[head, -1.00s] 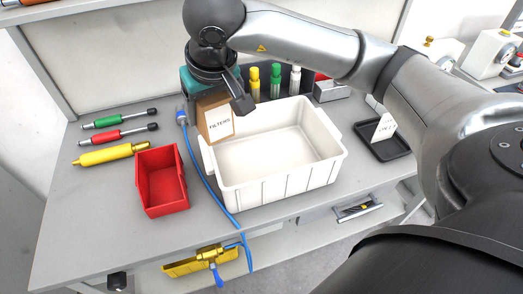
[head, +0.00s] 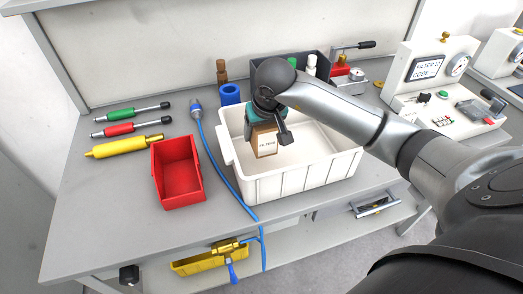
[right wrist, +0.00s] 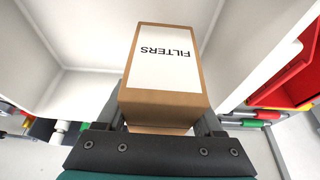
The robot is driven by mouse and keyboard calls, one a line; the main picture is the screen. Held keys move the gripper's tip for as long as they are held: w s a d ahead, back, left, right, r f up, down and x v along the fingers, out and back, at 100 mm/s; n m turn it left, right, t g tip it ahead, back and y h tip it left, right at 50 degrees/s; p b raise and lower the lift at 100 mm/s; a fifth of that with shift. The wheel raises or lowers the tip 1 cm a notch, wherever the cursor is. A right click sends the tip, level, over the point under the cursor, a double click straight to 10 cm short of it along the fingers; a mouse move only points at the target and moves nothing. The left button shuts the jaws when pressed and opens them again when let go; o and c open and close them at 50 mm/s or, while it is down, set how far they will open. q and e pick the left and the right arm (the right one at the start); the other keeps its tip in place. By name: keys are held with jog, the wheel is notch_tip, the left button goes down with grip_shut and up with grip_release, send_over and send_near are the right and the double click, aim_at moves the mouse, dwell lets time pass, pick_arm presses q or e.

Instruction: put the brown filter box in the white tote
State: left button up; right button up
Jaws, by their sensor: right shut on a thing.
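The brown filter box (head: 264,141), with a white "FILTERS" label, is within the walls of the white tote (head: 300,189) in the head view, near its left end. My right gripper (head: 264,118) is shut on the box from above. The right wrist view shows the box (right wrist: 165,97) between the two fingers of my right gripper (right wrist: 162,125), with the tote's pale inside walls (right wrist: 75,95) around it. I cannot tell whether the box touches the tote's floor. My left gripper is not in view.
A red bin (head: 178,172) stands left of the tote, with a blue hose (head: 218,168) between them. Green, red and yellow tools (head: 127,146) lie at the left.

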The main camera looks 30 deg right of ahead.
aim_at(267, 129)
jog(key=shift+f+b, duration=0.45)
jog(key=shift+f, duration=2.7)
jog(key=shift+f, duration=0.2)
jog(key=o, duration=1.5)
jog(key=shift+c, duration=0.2)
jog(key=shift+r, duration=0.1)
jog(key=shift+r, duration=0.25)
jog(key=p+v, duration=0.2)
jog(key=v, duration=0.8)
jog(key=shift+s+r, duration=0.15)
jog(key=shift+r, duration=0.1)
jog(key=shift+s+a+r, duration=0.1)
jog(key=shift+s+r, duration=0.2)
jog(key=shift+r, duration=0.2)
